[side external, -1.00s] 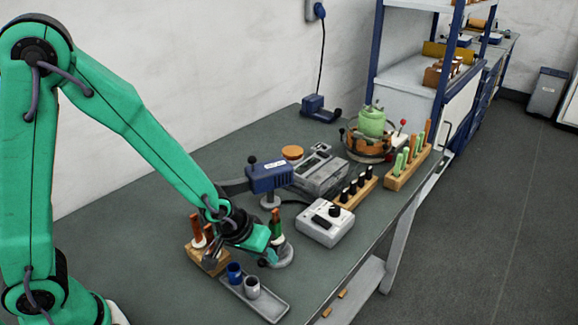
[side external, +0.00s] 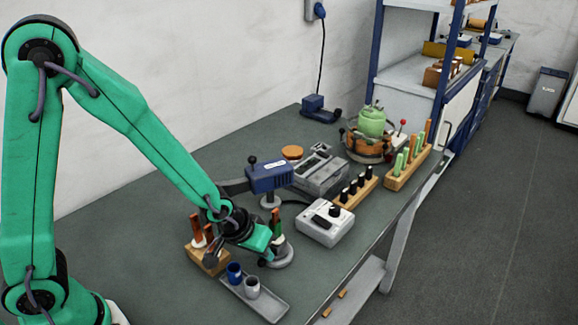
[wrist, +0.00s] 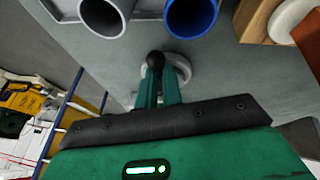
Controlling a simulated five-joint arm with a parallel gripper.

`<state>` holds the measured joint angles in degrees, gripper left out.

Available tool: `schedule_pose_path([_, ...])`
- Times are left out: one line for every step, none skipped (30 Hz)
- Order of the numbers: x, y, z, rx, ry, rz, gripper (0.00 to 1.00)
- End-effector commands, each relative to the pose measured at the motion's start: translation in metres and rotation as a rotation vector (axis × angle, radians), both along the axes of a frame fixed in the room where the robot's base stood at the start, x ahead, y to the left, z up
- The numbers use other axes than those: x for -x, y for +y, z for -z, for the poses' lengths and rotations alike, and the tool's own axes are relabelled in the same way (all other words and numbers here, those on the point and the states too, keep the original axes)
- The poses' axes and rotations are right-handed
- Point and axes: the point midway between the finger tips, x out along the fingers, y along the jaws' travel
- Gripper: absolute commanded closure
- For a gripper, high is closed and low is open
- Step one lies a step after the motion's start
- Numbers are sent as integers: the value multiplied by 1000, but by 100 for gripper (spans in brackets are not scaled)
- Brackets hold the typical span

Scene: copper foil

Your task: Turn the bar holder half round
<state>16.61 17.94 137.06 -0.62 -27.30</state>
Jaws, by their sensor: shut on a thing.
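What I take to be the bar holder is a round grey base (side external: 283,259) with upright bars, copper above dark green, in the side view. In the wrist view a grey round part (wrist: 182,68) lies beyond my fingers, with a black knob (wrist: 155,59) in front of it. My gripper (side external: 268,256) is low over the table at the left side of the base. In the wrist view my gripper (wrist: 157,88) is shut with its fingertips at the knob. The exact contact is partly hidden.
A grey tray (side external: 272,306) with a blue cup (side external: 235,273) and a grey cup (side external: 252,288) lies close in front. A wooden block (side external: 208,262) with copper bars stands left. A white control box (side external: 325,226) and blue-headed device (side external: 269,177) stand right and behind.

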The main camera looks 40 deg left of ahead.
Motion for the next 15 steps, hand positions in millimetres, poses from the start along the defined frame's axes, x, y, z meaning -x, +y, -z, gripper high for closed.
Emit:
schedule_pose_path([5,3,3,-15,14,19,100])
schedule_pose_path([6,3,4,-21,13,31,100])
schedule_pose_path([6,5,4,-30,13,47,100])
schedule_pose_path([7,5,4,-36,13,57,100])
schedule_pose_path([7,6,5,-41,13,67,100])
schedule_pose_path([8,7,5,-46,14,76,100])
schedule_pose_path([8,7,5,-49,14,81,100])
schedule_pose_path([8,7,5,-52,15,86,100])
schedule_pose_path([8,8,6,-53,16,88,100])
schedule_pose_path([8,8,6,-53,16,88,100])
schedule_pose_path([8,8,6,-53,17,88,100])
schedule_pose_path([8,8,6,-53,17,88,100])
schedule_pose_path([8,8,6,-54,17,87,100])
schedule_pose_path([8,8,6,-53,17,87,100])
schedule_pose_path([9,8,6,-53,18,87,100])
